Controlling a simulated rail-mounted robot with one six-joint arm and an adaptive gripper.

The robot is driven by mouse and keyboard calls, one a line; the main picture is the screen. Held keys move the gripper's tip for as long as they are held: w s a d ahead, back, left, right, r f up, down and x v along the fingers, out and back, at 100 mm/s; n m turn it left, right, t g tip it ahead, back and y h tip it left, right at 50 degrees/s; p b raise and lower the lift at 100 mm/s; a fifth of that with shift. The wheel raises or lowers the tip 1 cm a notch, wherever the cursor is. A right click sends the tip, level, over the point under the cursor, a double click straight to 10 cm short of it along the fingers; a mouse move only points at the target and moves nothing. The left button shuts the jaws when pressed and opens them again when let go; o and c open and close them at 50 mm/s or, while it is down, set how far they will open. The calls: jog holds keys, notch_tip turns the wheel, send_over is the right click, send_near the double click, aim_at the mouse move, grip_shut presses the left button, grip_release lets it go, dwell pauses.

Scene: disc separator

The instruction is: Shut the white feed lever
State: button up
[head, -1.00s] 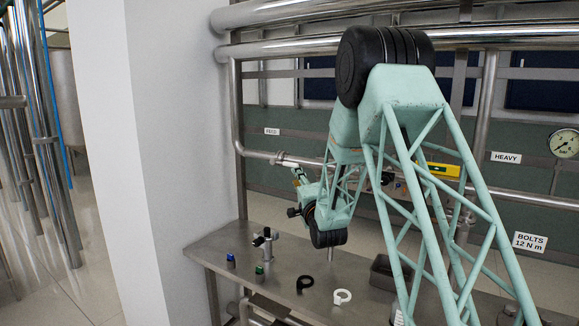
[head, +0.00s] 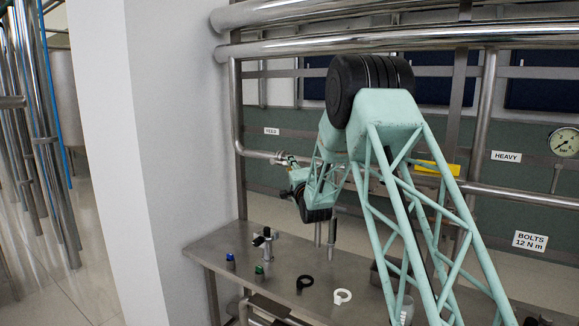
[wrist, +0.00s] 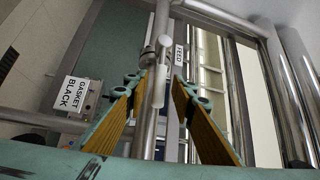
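The white feed lever (wrist: 160,86) shows in the wrist view as a short pale bar on the steel feed pipe (wrist: 160,30). It lies between the two yellow-padded fingers of my gripper (wrist: 157,80), with a visible gap on either side. My gripper is open, and neither finger appears to touch the lever. A white FEED label (wrist: 179,56) is just right of it, and another view of that label (head: 271,131) is in the head view. There my gripper (head: 289,161) is at the pipe's left end, and the lever is mostly hidden and too small to make out.
A steel bench (head: 225,250) below holds a black ring (head: 304,283), a white ring (head: 343,297) and small blue-topped and green-topped parts. A GASKET BLACK label (wrist: 72,92) is left of my fingers. Horizontal pipes and a green panel stand close behind.

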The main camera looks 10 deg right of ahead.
jog(key=shift+w+r, duration=0.1)
jog(key=shift+w, duration=0.95)
grip_shut()
